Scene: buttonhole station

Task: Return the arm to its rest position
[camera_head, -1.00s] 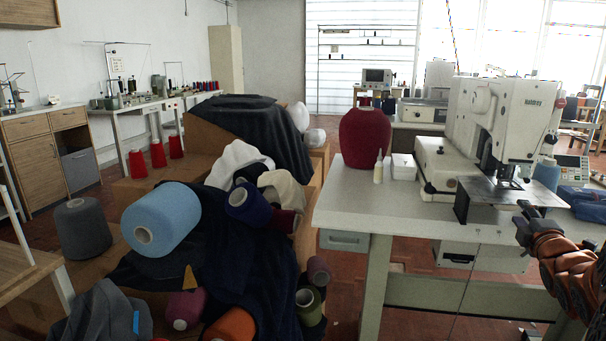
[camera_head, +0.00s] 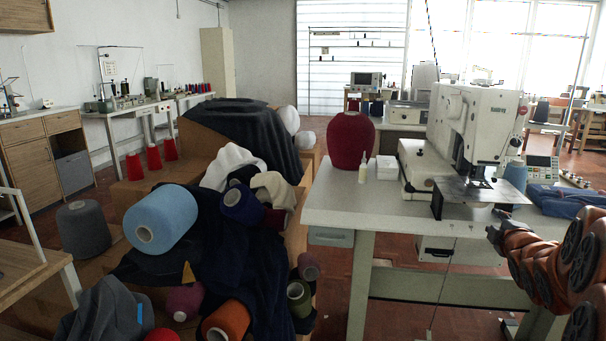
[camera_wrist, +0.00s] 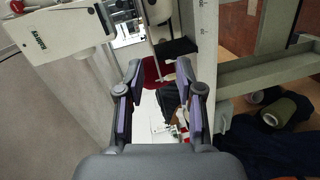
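My arm (camera_head: 545,255), with orange-brown and black links, reaches in from the right edge of the head view. My gripper (camera_head: 497,232) is at its end, near the right front edge of the sewing table (camera_head: 335,205). In the wrist view my gripper (camera_wrist: 158,98) shows two separated fingers with purplish pads and nothing between them. The white buttonhole machine (camera_head: 470,125) stands on the table just beyond it, and also shows in the wrist view (camera_wrist: 60,30).
A dark red yarn cone (camera_head: 350,140), a small bottle (camera_head: 363,170) and blue cloth (camera_head: 565,200) are on the table. Left of the table, a heap of cloth and cones, with a light blue cone (camera_head: 165,218), fills the floor. Red floor (camera_head: 395,250) shows under the table.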

